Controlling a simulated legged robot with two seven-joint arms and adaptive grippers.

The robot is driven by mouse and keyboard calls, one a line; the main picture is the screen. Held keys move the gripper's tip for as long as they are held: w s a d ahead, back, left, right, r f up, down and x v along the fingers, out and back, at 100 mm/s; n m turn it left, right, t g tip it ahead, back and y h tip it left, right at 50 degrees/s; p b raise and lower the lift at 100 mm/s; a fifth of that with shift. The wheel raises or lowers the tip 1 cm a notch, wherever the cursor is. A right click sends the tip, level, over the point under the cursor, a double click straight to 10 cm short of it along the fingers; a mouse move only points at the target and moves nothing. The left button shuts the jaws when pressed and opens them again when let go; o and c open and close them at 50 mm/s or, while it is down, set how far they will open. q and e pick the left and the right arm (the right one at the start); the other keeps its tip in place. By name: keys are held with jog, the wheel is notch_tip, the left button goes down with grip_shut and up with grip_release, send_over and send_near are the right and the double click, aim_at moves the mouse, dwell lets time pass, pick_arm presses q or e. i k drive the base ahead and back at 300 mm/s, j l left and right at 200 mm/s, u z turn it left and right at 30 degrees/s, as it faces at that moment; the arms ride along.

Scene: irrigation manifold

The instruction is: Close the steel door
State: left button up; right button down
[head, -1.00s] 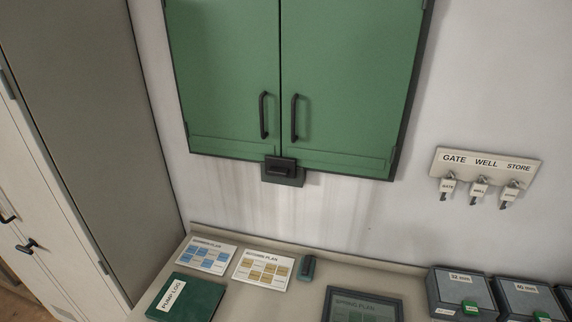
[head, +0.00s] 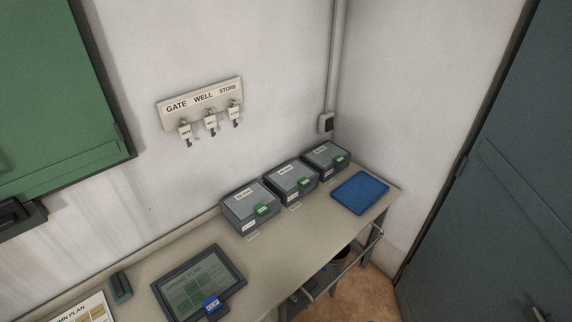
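A large dark blue-grey door or panel (head: 490,210) fills the right side of the head view. It looks like painted metal, and I cannot tell for sure that it is the steel door. A small fitting, perhaps a handle (head: 540,313), shows at its lower edge in the picture. The panel runs out of the frame at the top, right and bottom, so I cannot tell whether it is open or closed. Neither of my grippers is in view.
A bench (head: 285,240) along the wall holds several grey boxes, a blue mat (head: 360,192) and a tablet (head: 199,283). A rail (head: 345,265) runs along its end. A green cabinet (head: 55,100) and a key rack (head: 201,102) hang above. Brown floor (head: 365,295) shows between bench and panel.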

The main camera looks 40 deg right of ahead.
aim_at(498, 248)
jog(key=z, duration=3.45)
